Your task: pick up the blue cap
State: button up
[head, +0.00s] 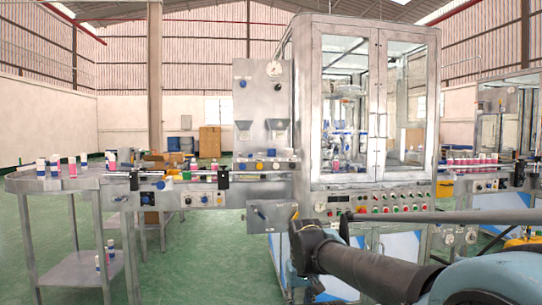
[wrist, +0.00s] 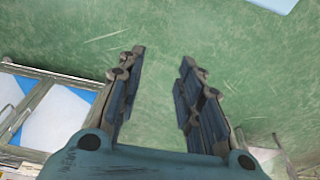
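My gripper (wrist: 163,62) is open and empty in the wrist view. Its two dark fingers are spread apart over bare green floor. No cap is between or near them. I cannot single out the blue cap with certainty. In the head view, several small bottles, some with blue and pink parts, stand on the round metal table (head: 75,183) at the left. Small blue, yellow and green pieces sit along the conveyor to its right, too small to tell apart. My arm reaches in from the lower right of the head view, well away from that table.
A tall glass-fronted machine (head: 372,110) with a button panel stands at the centre right. A conveyor (head: 215,176) joins it to the round table. More bottles stand on a conveyor at the right. Open green floor (head: 190,265) lies in front.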

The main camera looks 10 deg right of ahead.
jog(key=o, duration=0.6)
jog(key=shift+s+a+r, duration=0.15)
jog(key=shift+a+r, duration=0.05)
jog(key=shift+r, duration=0.3)
jog(key=w+a+r+n+t+y, duration=0.2)
jog(key=w+a+r+y, duration=0.1)
jog(key=w+r, duration=0.65)
jog(key=w+a+r+n+t+y, duration=0.2)
jog(key=w+a+r+t+y, duration=0.1)
jog(key=w+r, duration=0.6)
jog(key=w+d+r+t, duration=0.4)
jog(key=w+d+r, duration=0.2)
jog(key=w+r, duration=0.5)
jog(key=w+d+r+t, duration=0.5)
jog(key=w+d+r, duration=0.2)
jog(key=w+r, duration=0.4)
jog(key=shift+y, duration=0.4)
jog(key=x, duration=1.1)
jog(key=shift+w, duration=0.2)
jog(key=shift+x, duration=2.9)
